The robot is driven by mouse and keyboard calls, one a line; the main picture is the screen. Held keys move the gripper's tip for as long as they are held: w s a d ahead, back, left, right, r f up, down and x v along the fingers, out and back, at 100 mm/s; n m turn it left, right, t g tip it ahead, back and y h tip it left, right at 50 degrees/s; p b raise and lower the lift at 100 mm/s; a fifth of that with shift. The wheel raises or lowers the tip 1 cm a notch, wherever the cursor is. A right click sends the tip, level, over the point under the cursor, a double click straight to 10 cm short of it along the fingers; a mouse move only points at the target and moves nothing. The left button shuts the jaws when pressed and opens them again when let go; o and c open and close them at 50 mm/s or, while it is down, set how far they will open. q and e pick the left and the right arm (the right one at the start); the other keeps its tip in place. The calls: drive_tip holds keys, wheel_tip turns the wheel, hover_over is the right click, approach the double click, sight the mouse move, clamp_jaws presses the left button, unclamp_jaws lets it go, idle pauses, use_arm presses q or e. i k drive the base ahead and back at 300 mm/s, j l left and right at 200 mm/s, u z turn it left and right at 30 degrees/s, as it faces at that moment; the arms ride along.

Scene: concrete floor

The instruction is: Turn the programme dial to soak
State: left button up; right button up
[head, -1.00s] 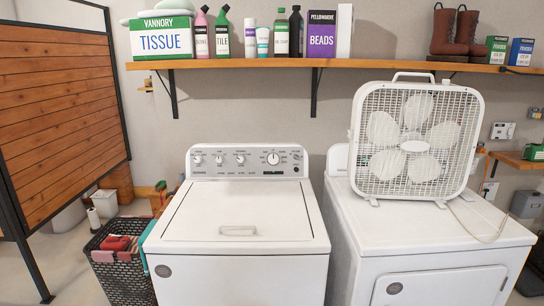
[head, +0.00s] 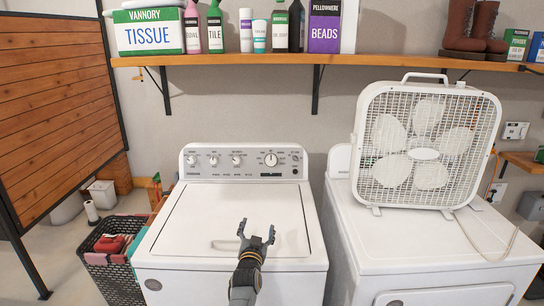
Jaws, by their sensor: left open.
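The programme dial (head: 271,159) is the large white knob at the right of the control panel (head: 221,162) on the back of the white top-load washer (head: 170,262). The printed settings around it are too small to read. My left gripper (head: 257,232) is open and empty, above the front part of the washer's closed lid, with its fingers pointing toward the panel. It is well short of the dial and a little left of it. My right gripper is not in view.
A box fan (head: 425,145) stands on the white machine (head: 440,250) at right. A shelf (head: 230,60) with boxes and bottles runs above. A laundry basket (head: 118,275) stands at left.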

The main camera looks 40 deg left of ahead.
sight(271, 160)
drive_tip(key=i+j, duration=1.35)
drive_tip(key=j, duration=0.15)
